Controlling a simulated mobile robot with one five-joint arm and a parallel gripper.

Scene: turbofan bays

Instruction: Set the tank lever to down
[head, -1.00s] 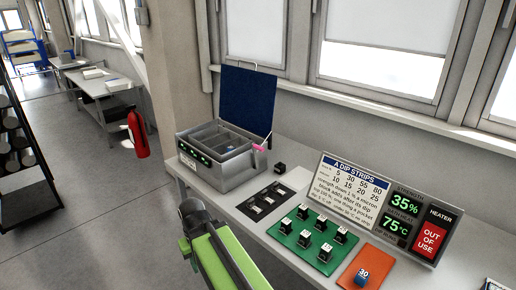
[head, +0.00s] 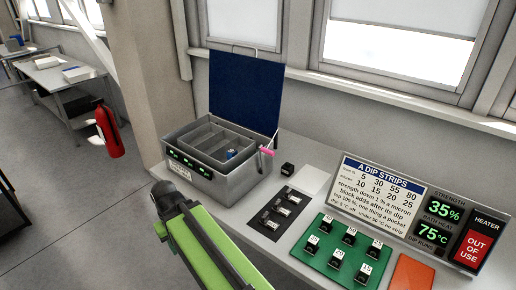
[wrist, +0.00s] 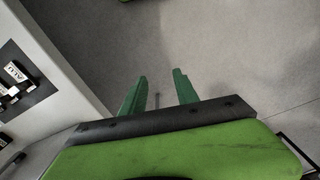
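The tank (head: 215,184) is a grey box with its dark blue lid (head: 243,98) standing open. A lever with a pink grip (head: 267,152) is at its right side, near the rim; its exact setting is hard to tell. A small blue piece (head: 231,153) shows inside the tank's compartments. My green arm crosses the lower left of the head view, in front of the tank, with its fingers not visible there. In the wrist view my gripper (wrist: 160,75) is open and empty, its two green fingers apart over the grey floor. The lever is not in the wrist view.
Right of the tank are a black mat (head: 262,226) with several black blocks, a green mat (head: 310,254) with several blocks, an orange mat (head: 414,270) and a sign panel (head: 377,190). A red fire extinguisher (head: 109,133) stands left. Windows line the back.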

